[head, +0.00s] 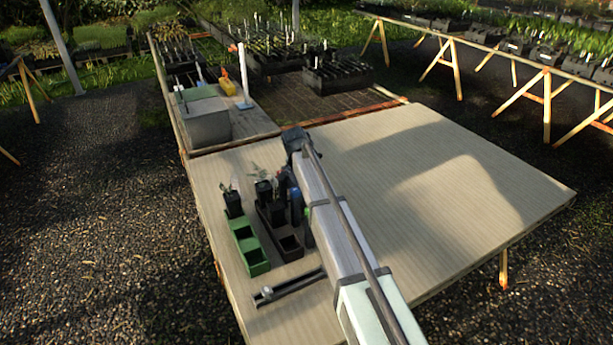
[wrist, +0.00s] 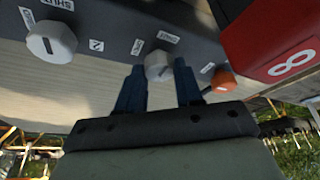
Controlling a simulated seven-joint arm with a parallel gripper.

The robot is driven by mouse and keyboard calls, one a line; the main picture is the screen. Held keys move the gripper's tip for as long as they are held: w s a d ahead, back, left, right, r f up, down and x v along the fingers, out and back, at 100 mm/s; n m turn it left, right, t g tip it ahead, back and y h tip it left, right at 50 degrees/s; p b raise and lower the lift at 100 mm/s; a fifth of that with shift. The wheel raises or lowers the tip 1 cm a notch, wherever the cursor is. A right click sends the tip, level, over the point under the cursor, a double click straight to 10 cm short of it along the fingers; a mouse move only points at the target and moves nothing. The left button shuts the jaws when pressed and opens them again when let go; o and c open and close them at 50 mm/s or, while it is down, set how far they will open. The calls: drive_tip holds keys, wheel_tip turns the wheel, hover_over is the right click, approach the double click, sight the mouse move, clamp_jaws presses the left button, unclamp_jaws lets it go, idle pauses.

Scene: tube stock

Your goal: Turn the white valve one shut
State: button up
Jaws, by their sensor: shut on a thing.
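In the wrist view a dark panel (wrist: 110,22) carries two white round knobs and an orange one. My gripper (wrist: 158,88) has its two blue fingers on either side of the middle white knob (wrist: 157,65) and is shut on it. The other white knob (wrist: 48,42), with a pointer line, sits at the left under a SHUT label. The orange knob (wrist: 222,80) is just right of the fingers. Small white labels stand by the knobs; not all are readable. In the head view my arm hides much of the gripper, and I cannot tell the knobs there.
A red block (wrist: 270,40) marked 8 stands close to the right of the panel. In the head view, a green tray (head: 248,247) and a dark tray (head: 290,246) with small potted plants stand at the table's left. The table's right side (head: 450,190) is clear.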

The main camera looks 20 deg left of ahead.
idle(0.4)
drive_tip(key=o, duration=1)
drive_tip(key=shift+o, duration=0.2)
drive_tip(key=v, duration=1.3)
drive_tip(key=shift+r, duration=0.4)
drive_tip(key=shift+a, duration=0.1)
